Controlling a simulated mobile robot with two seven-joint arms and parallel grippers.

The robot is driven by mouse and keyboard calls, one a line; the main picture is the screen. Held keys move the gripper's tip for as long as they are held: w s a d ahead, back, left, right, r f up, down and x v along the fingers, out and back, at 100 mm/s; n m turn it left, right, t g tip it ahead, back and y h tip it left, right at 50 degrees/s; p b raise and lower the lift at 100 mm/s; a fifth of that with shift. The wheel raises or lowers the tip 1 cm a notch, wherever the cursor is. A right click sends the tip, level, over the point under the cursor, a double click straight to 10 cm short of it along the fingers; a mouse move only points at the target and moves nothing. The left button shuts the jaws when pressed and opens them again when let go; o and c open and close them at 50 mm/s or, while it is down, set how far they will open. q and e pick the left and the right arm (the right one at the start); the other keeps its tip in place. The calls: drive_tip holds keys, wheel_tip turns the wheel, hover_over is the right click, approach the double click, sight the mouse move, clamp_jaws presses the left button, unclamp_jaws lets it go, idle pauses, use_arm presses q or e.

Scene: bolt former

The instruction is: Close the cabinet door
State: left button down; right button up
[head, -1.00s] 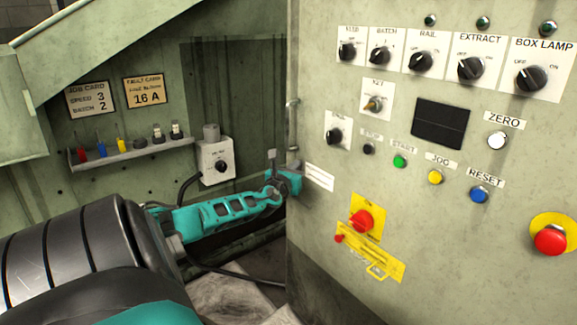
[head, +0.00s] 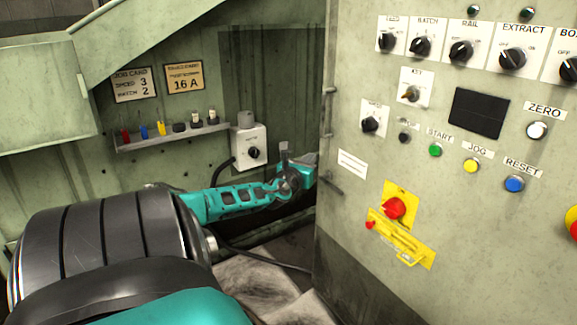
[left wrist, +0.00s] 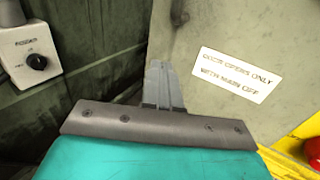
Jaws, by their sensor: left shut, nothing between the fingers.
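The cabinet door (head: 450,210) is the pale green panel carrying the controls. It fills the right side of the head view, and I cannot tell how far it stands open. A white label (head: 352,163) is near its left edge; in the left wrist view the label (left wrist: 238,75) reads that the door opens only with main off. My left gripper (head: 310,163) is shut and empty, beside the door's left edge. Its closed fingers (left wrist: 162,85) show in front of the door edge in the left wrist view; contact is unclear. My right gripper is not in view.
A grey box with a knob (head: 250,150) and a small shelf (head: 172,138) with coloured items are on the back wall. A red button on a yellow plate (head: 395,207) sticks out from the panel. A dark cable (head: 265,258) runs below my left arm.

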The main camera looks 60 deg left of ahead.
use_arm(q)
drive_tip(key=s+p, duration=0.1)
drive_tip(key=s, duration=0.5)
drive_tip(key=shift+s+d+p, duration=0.25)
drive_tip(key=shift+p, duration=0.15)
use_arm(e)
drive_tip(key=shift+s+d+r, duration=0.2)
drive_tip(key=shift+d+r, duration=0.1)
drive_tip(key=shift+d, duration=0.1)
